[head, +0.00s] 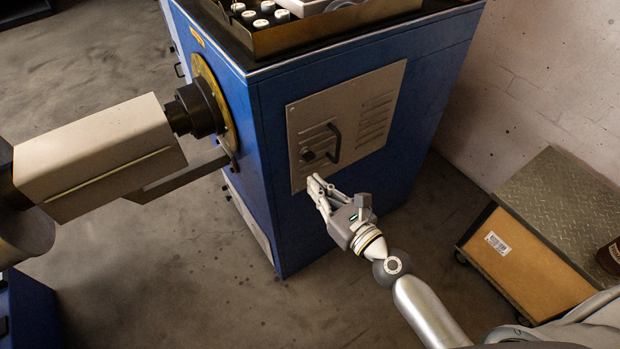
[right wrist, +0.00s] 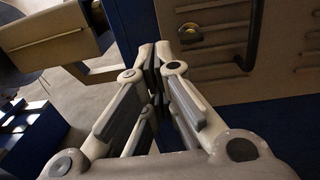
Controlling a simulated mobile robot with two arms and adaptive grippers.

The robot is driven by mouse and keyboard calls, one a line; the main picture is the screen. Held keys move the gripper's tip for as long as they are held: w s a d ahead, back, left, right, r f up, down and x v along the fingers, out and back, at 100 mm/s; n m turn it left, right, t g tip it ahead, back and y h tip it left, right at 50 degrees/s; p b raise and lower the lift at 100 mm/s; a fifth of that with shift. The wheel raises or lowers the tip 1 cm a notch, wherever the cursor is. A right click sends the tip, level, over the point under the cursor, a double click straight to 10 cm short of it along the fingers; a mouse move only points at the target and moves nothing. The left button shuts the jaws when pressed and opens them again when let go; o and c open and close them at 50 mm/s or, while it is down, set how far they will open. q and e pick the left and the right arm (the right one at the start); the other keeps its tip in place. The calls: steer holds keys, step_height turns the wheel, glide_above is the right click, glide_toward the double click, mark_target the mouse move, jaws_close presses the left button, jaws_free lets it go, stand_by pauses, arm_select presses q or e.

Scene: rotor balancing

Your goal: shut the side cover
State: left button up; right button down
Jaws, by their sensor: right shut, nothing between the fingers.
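The side cover (head: 362,112) is a beige vented panel with a dark bar handle and a latch knob, on the side of the blue cabinet (head: 277,130). It looks flush with the cabinet side. My right gripper (head: 318,182) is shut and empty in front of the cover's lower left corner. In the right wrist view the shut fingers (right wrist: 156,55) point toward the cabinet, with the cover (right wrist: 285,65) at upper right and its latch knob (right wrist: 190,33) and handle (right wrist: 252,35) in sight. I cannot tell whether the fingertips touch the cover. My left gripper is not in view.
A large beige machine part (head: 95,155) joins the cabinet's left face at a brass-coloured ring (head: 213,97). A tray (head: 330,30) with white-topped pieces sits on the cabinet. Floor between is clear.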

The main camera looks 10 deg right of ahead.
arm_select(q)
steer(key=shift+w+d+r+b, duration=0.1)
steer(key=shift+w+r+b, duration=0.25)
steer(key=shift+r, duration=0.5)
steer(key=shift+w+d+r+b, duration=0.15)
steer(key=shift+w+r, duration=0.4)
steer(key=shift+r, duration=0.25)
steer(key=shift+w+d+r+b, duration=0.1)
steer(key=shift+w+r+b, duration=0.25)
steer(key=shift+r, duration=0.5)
arm_select(e)
steer(key=shift+v, duration=2.75)
